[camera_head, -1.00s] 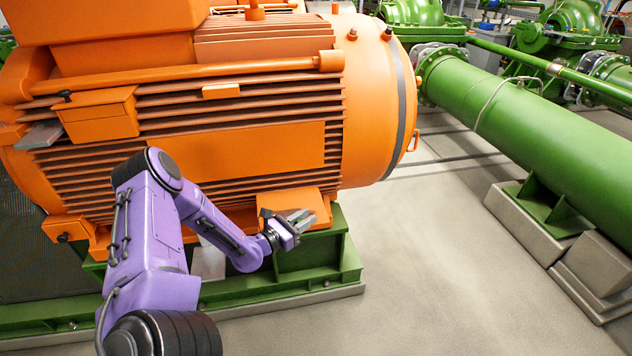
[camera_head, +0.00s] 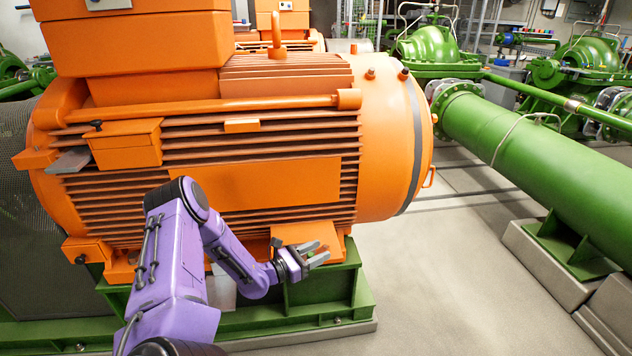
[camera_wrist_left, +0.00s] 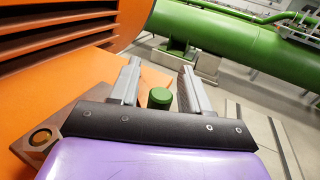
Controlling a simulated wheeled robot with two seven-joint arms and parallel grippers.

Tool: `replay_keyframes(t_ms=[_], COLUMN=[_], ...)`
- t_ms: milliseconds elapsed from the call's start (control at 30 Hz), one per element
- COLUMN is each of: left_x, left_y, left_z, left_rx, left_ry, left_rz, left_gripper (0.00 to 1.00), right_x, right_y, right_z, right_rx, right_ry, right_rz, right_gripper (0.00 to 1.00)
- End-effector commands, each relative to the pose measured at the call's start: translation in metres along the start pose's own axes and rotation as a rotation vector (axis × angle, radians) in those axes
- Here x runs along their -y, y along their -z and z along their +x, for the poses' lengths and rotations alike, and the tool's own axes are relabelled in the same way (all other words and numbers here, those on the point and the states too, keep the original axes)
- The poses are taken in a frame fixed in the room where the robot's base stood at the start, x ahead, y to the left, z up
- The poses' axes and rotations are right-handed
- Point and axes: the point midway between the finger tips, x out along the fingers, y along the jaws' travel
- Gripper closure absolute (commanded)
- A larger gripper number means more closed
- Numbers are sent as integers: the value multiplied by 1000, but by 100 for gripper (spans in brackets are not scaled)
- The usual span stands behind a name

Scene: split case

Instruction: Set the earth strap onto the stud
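My left gripper (camera_head: 318,252) is beside the orange motor's foot, above the green base frame. In the left wrist view its two grey fingers (camera_wrist_left: 158,88) are apart. A short green cylinder (camera_wrist_left: 160,98) shows between them with gaps on both sides. I cannot tell whether it is the stud, or how far off it is. I cannot make out the earth strap in either view. My right gripper is not in view.
The ribbed orange motor (camera_head: 250,180) stands on the green base frame (camera_head: 325,292) close by. A bolt hole (camera_wrist_left: 40,137) shows at the lower left of the wrist view. A big green pipe (camera_head: 540,165) runs along the right. The grey floor (camera_head: 440,280) between is clear.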

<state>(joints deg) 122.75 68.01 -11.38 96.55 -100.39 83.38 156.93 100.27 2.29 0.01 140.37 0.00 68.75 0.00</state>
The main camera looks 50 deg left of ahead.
Motion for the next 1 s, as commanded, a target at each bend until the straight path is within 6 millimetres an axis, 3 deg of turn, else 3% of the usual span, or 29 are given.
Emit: replay_keyframes(t_ms=[233, 500, 700, 1000], left_x=[0, 0, 0, 0], left_y=[0, 0, 0, 0], left_z=[-8, -69, -100, -106], left_rx=[-3, -4, -2, -1], left_ry=[0, 0, 1, 0], left_rz=[1, -1, -1, 0], left_gripper=[53, 53, 53, 53], right_x=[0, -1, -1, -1], right_y=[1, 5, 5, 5], right_z=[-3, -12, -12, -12], right_rx=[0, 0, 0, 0], right_ry=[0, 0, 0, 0], right_rz=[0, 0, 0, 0], right_gripper=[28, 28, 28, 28])
